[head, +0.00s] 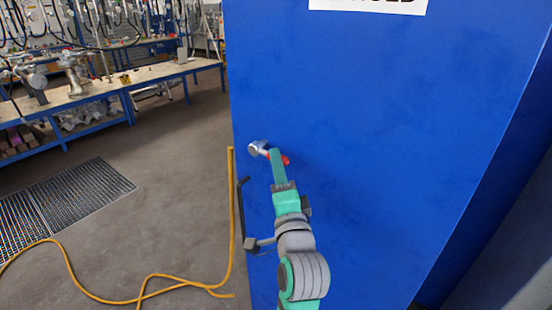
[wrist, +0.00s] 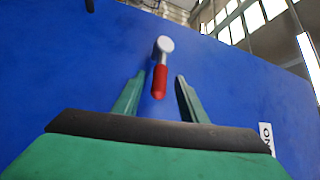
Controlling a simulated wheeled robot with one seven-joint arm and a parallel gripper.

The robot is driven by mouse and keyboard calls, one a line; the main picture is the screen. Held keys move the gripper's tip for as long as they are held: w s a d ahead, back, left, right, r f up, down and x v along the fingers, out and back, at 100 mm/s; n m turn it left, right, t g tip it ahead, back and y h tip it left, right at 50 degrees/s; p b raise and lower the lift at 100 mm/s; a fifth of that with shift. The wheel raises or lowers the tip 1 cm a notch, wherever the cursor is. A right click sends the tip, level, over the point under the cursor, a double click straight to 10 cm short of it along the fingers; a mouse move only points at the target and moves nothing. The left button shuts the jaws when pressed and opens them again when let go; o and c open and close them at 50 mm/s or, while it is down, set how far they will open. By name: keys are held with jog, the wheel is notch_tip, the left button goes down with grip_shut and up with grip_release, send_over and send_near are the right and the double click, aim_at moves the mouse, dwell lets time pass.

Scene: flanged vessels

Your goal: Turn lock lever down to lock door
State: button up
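The lock lever (wrist: 159,80) has a silver round hub and a red grip, and is mounted on the blue door (head: 370,130). In the wrist view its red grip points down the picture between the two green fingers. My gripper (wrist: 153,90) is open around the red grip, with a visible gap on each side. In the head view the lever's silver hub (head: 257,148) shows left of my gripper (head: 277,153), and a bit of red shows at its right. The fingers partly hide the grip there.
A black door handle (head: 241,212) stands left of my arm near the door's edge. A yellow hose (head: 232,200) hangs beside the door and runs over the floor. A workbench (head: 110,85) stands at the back left, and a floor grate (head: 68,195) lies at left.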

jog(key=shift+x, duration=1.7)
grip_shut()
jog(key=shift+f, duration=0.15)
